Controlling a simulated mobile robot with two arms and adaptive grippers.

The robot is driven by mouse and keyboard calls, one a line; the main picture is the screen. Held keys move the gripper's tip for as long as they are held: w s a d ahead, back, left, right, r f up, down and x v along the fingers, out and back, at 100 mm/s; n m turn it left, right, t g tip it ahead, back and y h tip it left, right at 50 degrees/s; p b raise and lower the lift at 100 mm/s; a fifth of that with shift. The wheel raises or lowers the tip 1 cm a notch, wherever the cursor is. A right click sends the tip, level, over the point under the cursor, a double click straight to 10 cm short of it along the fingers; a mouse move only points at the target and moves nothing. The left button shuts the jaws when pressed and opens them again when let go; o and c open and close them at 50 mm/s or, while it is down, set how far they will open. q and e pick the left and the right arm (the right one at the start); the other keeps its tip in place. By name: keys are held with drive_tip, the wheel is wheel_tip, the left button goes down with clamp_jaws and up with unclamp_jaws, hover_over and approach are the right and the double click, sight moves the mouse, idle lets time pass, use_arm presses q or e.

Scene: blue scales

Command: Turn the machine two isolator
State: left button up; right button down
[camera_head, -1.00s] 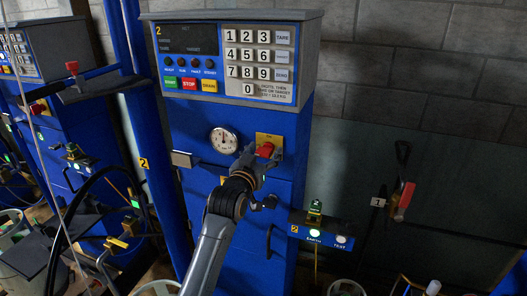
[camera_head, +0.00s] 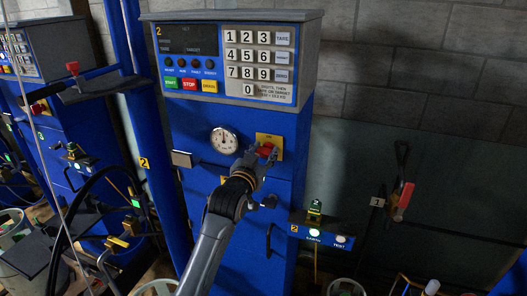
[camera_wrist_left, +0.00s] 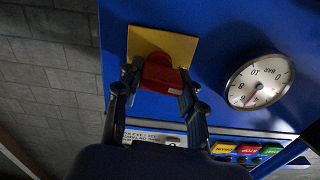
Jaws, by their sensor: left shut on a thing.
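The machine two isolator is a red knob (camera_head: 266,150) on a yellow plate (camera_head: 270,139), on the front of the blue machine marked 2 (camera_head: 236,180). My left gripper (camera_head: 262,154) reaches it from below in the head view. In the left wrist view the two fingers of my left gripper (camera_wrist_left: 158,92) stand on either side of the red knob (camera_wrist_left: 160,72), shut on it. The yellow plate (camera_wrist_left: 150,44) shows behind the knob there. The gripper partly hides the knob in the head view. My right gripper is not in view.
A round gauge (camera_head: 224,140) is just left of the isolator. The keypad panel (camera_head: 262,62) is above. A red-handled lever (camera_head: 403,200) is on the right wall.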

use_arm(q)
drive_tip(key=m+p, duration=0.1)
drive_tip(key=m, duration=0.3)
drive_tip(key=shift+r+p, duration=0.1)
drive_tip(key=shift+p, duration=0.3)
drive_tip(key=m+p, duration=0.1)
drive_tip(key=m, duration=0.3)
drive_tip(key=shift+d, duration=0.1)
drive_tip(key=m+p, duration=0.2)
drive_tip(key=m, duration=0.3)
drive_tip(key=shift+d, duration=0.1)
drive_tip(key=shift+s+d+m+p, duration=0.1)
drive_tip(key=shift+m+p, duration=0.3)
drive_tip(key=shift+m, duration=1.3)
drive_tip(key=shift+f, duration=0.2)
drive_tip(key=o, duration=1.2)
drive_tip(key=v, duration=1.2)
